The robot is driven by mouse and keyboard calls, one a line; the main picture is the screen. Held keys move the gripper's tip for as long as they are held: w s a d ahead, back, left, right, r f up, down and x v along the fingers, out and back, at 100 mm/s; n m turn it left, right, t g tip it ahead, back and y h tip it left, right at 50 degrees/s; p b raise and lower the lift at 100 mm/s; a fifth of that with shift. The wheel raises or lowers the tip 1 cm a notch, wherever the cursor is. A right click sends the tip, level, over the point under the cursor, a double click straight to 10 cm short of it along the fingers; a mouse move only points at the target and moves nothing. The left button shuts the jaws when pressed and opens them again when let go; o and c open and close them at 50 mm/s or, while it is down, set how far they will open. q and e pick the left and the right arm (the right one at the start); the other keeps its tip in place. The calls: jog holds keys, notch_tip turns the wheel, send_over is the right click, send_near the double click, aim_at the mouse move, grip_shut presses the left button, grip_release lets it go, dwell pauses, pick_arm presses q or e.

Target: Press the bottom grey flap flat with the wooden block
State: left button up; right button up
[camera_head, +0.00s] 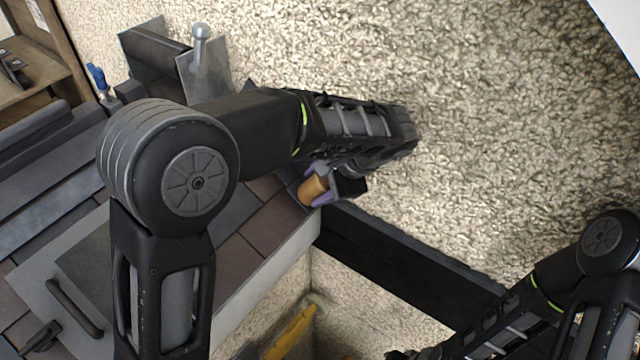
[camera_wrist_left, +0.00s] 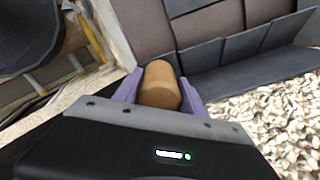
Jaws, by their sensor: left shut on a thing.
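My left gripper (camera_head: 318,194) is shut on the wooden block (camera_head: 313,188), a rounded tan-brown piece between purple fingers. It is over the roof's lower corner, beside the pebbled wall. In the left wrist view, the block (camera_wrist_left: 160,86) sits between the fingertips in front of the dark tiles. Several grey flaps stand in a row along the wall there; the nearest, apparently bottom, grey flap (camera_wrist_left: 200,62) is just beyond the block to the right. I cannot tell whether the block touches it. In the head view my left arm hides most of the row.
The pebbled wall (camera_head: 500,120) rises beside the roof. A dark beam (camera_head: 400,258) runs from the roof's corner along the wall. A wooden shelf (camera_head: 45,65) stands at upper left.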

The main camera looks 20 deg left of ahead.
aim_at(325, 180)
pick_arm(q)
jog(key=shift+b+x, duration=0.7)
jog(key=shift+x, duration=0.65)
jog(key=shift+p+v, duration=2.75)
jog(key=shift+v, duration=1.3)
jog(key=shift+r, duration=0.1)
